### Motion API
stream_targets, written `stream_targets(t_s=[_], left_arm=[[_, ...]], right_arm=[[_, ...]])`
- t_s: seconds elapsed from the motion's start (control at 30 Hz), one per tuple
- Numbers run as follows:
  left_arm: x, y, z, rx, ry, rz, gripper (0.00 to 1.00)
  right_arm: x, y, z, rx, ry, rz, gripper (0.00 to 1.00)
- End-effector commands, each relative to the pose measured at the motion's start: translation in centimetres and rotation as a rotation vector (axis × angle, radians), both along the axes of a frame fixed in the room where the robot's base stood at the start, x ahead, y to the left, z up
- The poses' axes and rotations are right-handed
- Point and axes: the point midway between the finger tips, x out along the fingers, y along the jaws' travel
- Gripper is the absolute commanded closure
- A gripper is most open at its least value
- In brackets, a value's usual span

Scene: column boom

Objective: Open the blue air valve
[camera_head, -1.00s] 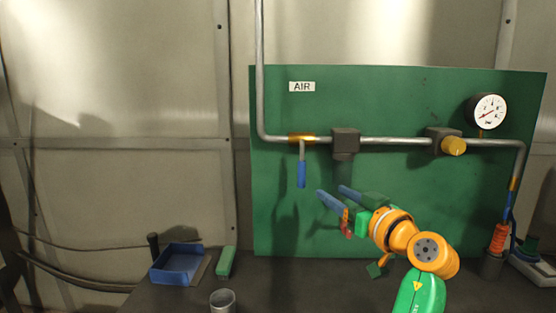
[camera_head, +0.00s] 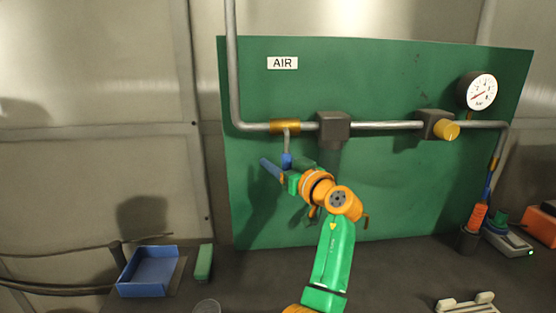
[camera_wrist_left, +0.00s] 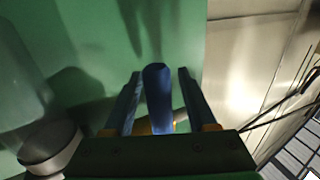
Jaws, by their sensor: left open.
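The blue air valve handle (camera_head: 286,160) hangs straight down on a grey lever from the brass valve body (camera_head: 285,126) on the pipe, under the AIR label. My left gripper (camera_head: 276,161) is at the handle, its blue fingers pointing up and left. In the left wrist view the handle (camera_wrist_left: 158,92) stands between the two open fingers, with a visible gap on each side. The handle's lower part is partly hidden by the gripper in the head view. My right gripper is not in view.
A green panel (camera_head: 400,80) carries the pipe, a dark block (camera_head: 333,127), a regulator with a yellow knob (camera_head: 446,130) and a gauge (camera_head: 477,92). On the bench are a blue tray (camera_head: 148,270), a green block (camera_head: 204,262) and a cup (camera_head: 206,307).

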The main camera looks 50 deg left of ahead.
Motion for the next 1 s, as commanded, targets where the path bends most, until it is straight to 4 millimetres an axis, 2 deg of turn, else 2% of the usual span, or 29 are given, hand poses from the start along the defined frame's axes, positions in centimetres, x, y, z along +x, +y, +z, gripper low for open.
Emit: stream_targets(t_s=[0.03, 0.2, 0.23, 1.0], left_arm=[[0.01, -0.02, -0.02, 0.0, 0.0, 0.0, 0.48], [0.0, -0.05, -0.01, 0.0, 0.0, 0.0, 0.94], [0.0, -0.05, -0.01, 0.0, 0.001, 0.0, 1.0], [0.0, -0.05, 0.06, 0.001, 0.001, 0.0, 1.0]], right_arm=[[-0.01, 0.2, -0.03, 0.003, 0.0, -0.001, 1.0], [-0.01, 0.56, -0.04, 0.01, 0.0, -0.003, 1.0], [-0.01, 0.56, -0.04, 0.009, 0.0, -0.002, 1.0], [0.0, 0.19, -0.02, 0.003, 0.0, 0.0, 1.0]])
